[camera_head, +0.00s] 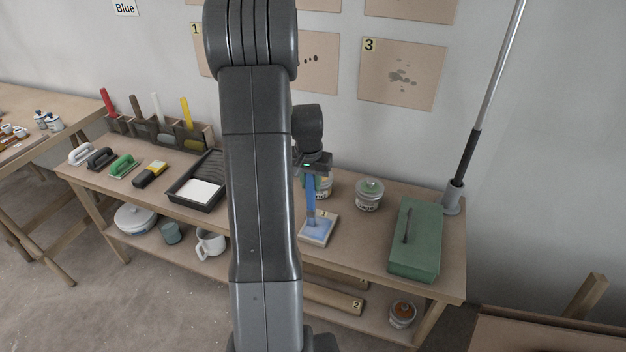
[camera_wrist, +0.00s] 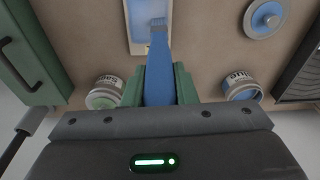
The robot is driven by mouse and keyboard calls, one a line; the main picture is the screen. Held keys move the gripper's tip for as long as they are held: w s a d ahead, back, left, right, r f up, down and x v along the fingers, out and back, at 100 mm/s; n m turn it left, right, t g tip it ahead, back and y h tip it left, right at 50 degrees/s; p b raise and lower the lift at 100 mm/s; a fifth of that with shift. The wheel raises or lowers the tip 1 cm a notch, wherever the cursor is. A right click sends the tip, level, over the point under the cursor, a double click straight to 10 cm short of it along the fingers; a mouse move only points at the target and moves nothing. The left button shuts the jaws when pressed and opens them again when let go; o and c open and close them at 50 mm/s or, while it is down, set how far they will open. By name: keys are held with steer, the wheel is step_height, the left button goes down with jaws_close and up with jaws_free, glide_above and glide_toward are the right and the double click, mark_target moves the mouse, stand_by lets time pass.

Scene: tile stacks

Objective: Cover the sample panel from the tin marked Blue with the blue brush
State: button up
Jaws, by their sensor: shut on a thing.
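My gripper (camera_head: 310,184) is shut on the blue brush (camera_head: 311,208), its green fingers on either side of the handle (camera_wrist: 158,82). The brush points down, its tip at the sample panel (camera_head: 316,238); I cannot tell how firmly it touches. The panel (camera_wrist: 128,30) has a pale border and a blue-painted middle with uneven shade. In the wrist view a tin with blue inside and a label seen upside down (camera_wrist: 241,84) stands to the right of the brush. My arm seems to hide it in the head view. A lid with a blue face (camera_wrist: 263,19) lies near it.
A lidded tin (camera_head: 369,195) and a green box (camera_head: 415,240) stand to the right of the panel. A black tray (camera_head: 178,196) lies left of my arm. A pole (camera_head: 468,155) rises at the bench's right end.

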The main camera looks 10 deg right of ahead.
steer(key=shift+s+a+b, duration=0.5)
steer(key=shift+s+a, duration=0.75)
steer(key=shift+s, duration=0.5)
steer(key=shift+w+d+p, duration=0.8)
steer(key=shift+w+d, duration=1.7)
steer(key=shift+w, duration=1)
steer(key=s+a+b, duration=0.2)
steer(key=s+a, duration=0.3)
steer(key=s, duration=0.2)
